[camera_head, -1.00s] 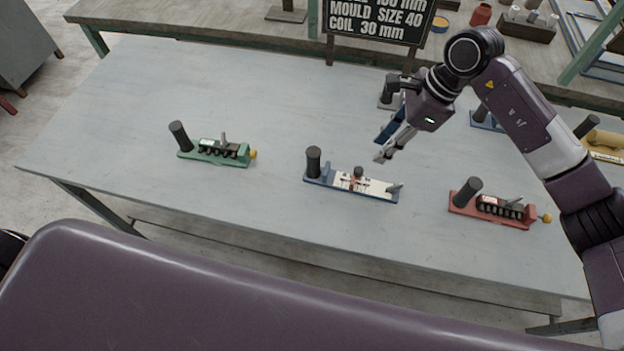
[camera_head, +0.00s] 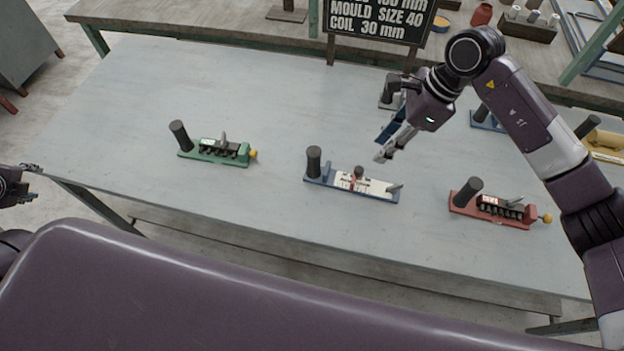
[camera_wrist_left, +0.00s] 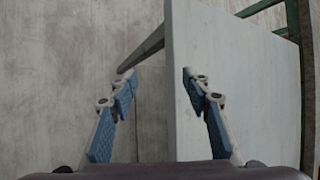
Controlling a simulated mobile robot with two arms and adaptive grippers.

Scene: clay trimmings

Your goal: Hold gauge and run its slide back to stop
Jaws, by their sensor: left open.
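The gauge (camera_head: 322,180) lies near the middle of the table, with a blue base, a black upright grip at its left end and a white scale plate. Its slide (camera_head: 357,176), reddish with a dark knob, sits around the middle of the scale. My left gripper (camera_head: 29,182) is at the left picture edge, off the table's left end, open and empty. In the left wrist view its fingers (camera_wrist_left: 160,80) are apart, with the table edge and floor beyond. My right gripper (camera_head: 380,149) is open and empty above the table, behind and right of the gauge.
A green counter device (camera_head: 215,156) stands left of the gauge and a red one (camera_head: 490,212) to the right. A sign (camera_head: 380,18) stands at the back. The table (camera_head: 130,110) is clear at the left, behind the green device.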

